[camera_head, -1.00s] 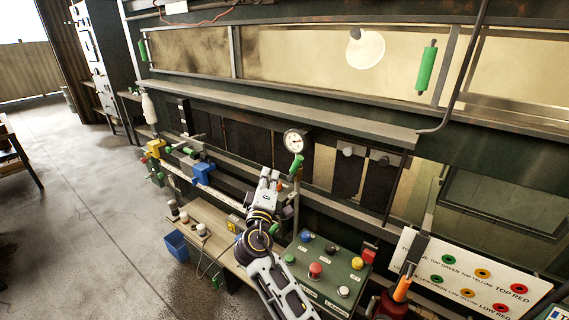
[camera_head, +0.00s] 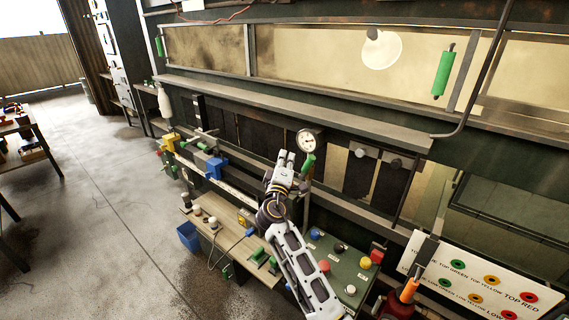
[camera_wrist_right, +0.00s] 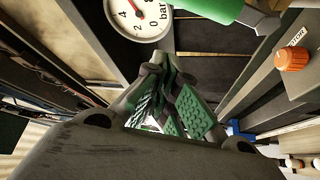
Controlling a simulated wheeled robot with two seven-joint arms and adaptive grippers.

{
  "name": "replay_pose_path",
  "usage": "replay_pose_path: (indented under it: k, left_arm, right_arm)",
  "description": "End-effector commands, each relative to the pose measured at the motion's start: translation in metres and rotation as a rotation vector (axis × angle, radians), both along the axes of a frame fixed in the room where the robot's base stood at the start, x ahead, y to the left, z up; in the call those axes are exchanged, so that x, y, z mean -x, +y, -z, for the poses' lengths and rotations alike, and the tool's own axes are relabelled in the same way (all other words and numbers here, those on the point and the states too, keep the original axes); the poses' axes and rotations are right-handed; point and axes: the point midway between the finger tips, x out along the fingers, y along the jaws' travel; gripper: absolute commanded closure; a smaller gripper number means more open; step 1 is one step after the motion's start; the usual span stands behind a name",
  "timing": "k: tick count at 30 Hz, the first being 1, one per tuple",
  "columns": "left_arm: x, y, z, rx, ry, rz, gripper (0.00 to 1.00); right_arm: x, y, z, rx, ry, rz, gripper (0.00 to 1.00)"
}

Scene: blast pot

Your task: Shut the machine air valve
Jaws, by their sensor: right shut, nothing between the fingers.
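A lever with a green grip (camera_head: 308,163) stands just below a round dial gauge (camera_head: 309,142) on the machine front. I cannot read a label naming it as the machine air valve. My right gripper (camera_head: 287,157) is shut and empty, just left of this green grip, with a small gap in the picture. In the right wrist view, its green-padded fingers (camera_wrist_right: 170,95) are together. There, the gauge (camera_wrist_right: 138,20), marked bar, and a green grip (camera_wrist_right: 207,8) lie beyond the fingertips at the top. My left gripper is not in view.
A pipe with yellow and blue fittings (camera_head: 214,168) runs to the left. A button box (camera_head: 340,262) is right of my right forearm, and a labelled white board (camera_head: 480,280) is farther right. An orange knob (camera_wrist_right: 291,59) shows in the right wrist view.

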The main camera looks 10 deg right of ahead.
Motion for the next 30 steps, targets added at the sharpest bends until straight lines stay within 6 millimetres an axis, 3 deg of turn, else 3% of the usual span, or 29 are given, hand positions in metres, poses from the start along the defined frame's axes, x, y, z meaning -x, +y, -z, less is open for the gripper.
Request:
replay_pose_path:
  k: [9, 30]
  left_arm:
    - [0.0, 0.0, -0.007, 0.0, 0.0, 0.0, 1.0]
    - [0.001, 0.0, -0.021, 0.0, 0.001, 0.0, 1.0]
  right_arm:
    - [-0.019, -0.009, -0.005, 0.001, 0.0, 0.0, 1.0]
    - [0.005, -0.035, 0.011, 0.0, 0.001, -0.001, 1.0]
